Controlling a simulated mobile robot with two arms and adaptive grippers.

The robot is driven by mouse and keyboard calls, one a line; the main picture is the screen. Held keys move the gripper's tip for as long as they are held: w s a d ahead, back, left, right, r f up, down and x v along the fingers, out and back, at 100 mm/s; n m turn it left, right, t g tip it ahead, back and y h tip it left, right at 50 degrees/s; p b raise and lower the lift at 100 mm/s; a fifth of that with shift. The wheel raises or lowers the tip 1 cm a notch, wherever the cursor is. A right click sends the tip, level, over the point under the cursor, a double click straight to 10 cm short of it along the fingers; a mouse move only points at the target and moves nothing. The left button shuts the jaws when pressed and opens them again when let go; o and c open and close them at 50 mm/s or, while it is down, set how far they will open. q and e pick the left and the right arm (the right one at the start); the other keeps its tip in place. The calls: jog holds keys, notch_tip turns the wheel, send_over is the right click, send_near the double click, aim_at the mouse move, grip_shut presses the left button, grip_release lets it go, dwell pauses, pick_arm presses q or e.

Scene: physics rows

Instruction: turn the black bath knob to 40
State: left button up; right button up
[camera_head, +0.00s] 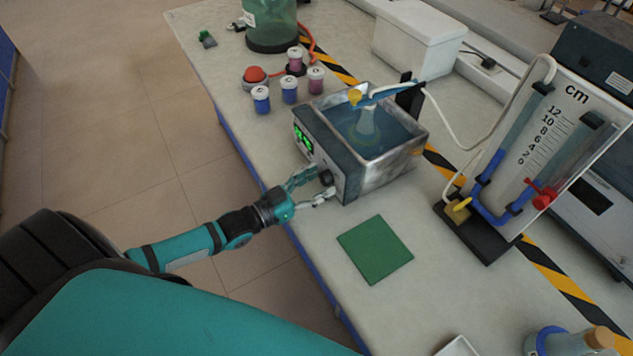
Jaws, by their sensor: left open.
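The water bath (375,180) is a metal box with a dark front panel, standing on the bench. It is filled with water, and a flask (366,128) stands in it. Its green display (303,138) is lit, but I cannot read the digits surely. The black bath knob (326,177) is low on the front panel. My left gripper (322,183) is open at the knob, with one finger above it and one below. I cannot tell whether the fingers touch it. My right gripper is not in view.
A green mat (375,249) lies in front of the bath. Several small capped jars (289,91) and a red button (254,75) are at its left. A manometer stand (540,140) marked in cm is at the right, joined by a tube to the flask.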

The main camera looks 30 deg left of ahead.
pick_arm(q)
jog(key=shift+c, duration=0.3)
jog(key=c, duration=1.1)
